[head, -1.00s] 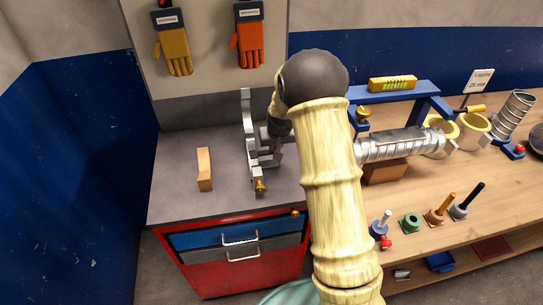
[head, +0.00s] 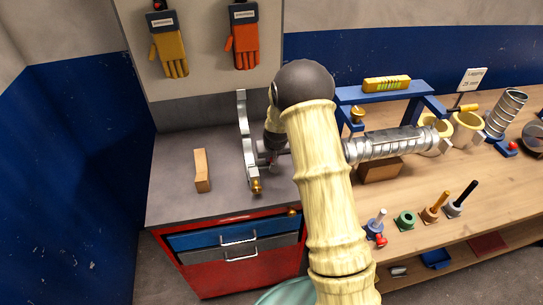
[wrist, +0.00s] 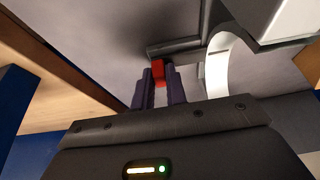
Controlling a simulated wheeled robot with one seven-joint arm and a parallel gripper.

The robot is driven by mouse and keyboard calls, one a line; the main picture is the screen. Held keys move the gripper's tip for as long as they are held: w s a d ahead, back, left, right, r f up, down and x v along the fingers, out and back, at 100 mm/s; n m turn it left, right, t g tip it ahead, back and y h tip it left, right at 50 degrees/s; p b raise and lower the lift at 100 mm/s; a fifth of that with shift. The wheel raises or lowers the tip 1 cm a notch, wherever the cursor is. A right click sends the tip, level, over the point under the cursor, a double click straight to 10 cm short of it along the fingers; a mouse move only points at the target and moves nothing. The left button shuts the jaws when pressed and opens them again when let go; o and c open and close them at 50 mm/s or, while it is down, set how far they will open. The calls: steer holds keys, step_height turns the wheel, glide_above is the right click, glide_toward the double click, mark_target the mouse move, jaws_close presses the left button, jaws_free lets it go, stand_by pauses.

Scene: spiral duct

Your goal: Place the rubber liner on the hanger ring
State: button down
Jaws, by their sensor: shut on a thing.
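The grey metal hanger (head: 243,128) stands upright on the grey cabinet top, with a brass knob (head: 257,186) at its lower front. My gripper (head: 266,156) is right beside it, partly hidden behind my arm. In the wrist view my gripper's dark fingers (wrist: 159,88) are shut on a small red piece (wrist: 158,71). It may be part of the rubber liner; the rest of the liner cannot be made out. A dark cylindrical bar (wrist: 177,47) lies just beyond the fingertips. A pale curved band (wrist: 217,66), perhaps the ring, is to their right. Contact with it is unclear.
A wooden block (head: 202,170) lies on the cabinet top left of the hanger. Right of my arm, a spiral duct (head: 392,145) lies over a wooden block (head: 380,169), near a blue frame (head: 380,96). Several small tools stand on the bench front.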

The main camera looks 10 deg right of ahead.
steer(key=shift+f, duration=0.2)
steer(key=c, duration=1.4)
jaws_free()
steer(key=shift+r, duration=0.1)
steer(key=shift+r, duration=0.2)
steer(key=b+v, duration=0.1)
steer(key=v, duration=1)
steer(key=shift+s+r+b, duration=0.15)
steer(key=shift+r+b, duration=0.25)
